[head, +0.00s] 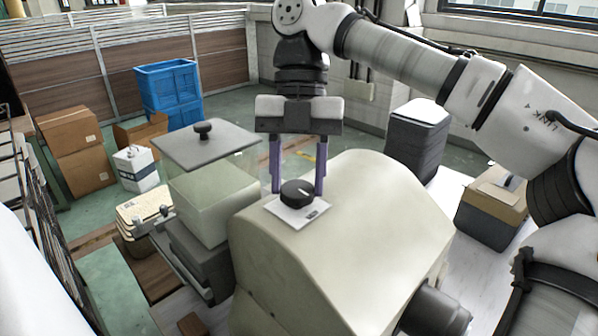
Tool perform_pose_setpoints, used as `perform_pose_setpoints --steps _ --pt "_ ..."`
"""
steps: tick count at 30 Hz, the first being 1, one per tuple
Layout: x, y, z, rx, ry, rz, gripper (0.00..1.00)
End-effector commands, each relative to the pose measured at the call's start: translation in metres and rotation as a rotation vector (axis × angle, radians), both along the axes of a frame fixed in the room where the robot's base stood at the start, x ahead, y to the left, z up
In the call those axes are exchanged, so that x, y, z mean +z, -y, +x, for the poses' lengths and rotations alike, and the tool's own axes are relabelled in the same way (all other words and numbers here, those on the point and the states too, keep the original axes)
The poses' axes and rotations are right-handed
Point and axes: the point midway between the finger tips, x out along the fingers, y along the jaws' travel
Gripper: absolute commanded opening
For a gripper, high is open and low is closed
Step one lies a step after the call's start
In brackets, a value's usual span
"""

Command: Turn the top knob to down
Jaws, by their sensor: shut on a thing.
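The top knob (297,193) is a round black dial with a pale pointer line. It sits on a small white plate (292,213) on top of a cream, rounded machine housing (350,225). The pointer line runs toward the upper right in the head view. My gripper (298,186) points straight down over the housing. Its two purple-grey fingers stand on the left and right of the knob and are shut on it. The inner faces of the fingers at the knob are partly hidden, and the small marking on the plate is too small to read.
Left of the housing is a clear box (212,205) with a grey lid plate (205,148) raised above it, topped by a black handle. A dark cylinder (436,312) juts from the housing's lower right. Cartons (76,150) and blue crates (168,90) stand farther back.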

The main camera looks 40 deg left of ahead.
Motion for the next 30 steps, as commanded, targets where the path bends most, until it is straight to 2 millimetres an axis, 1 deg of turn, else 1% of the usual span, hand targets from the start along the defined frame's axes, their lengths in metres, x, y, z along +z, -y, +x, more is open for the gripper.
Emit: perform_pose_setpoints --steps 9,24,25,29,30 --pt "-0.0024 -0.0009 -0.0012 0.103 0.000 0.003 0.20" --pt "-0.0042 -0.0009 -0.0019 0.119 -0.002 0.002 0.20" --pt "-0.0043 -0.0009 -0.0020 0.119 -0.002 0.002 0.47" --pt "-0.0036 -0.0009 -0.0018 0.118 -0.002 0.003 0.64" --pt "-0.0033 -0.0010 -0.0017 0.118 -0.002 0.003 0.64"
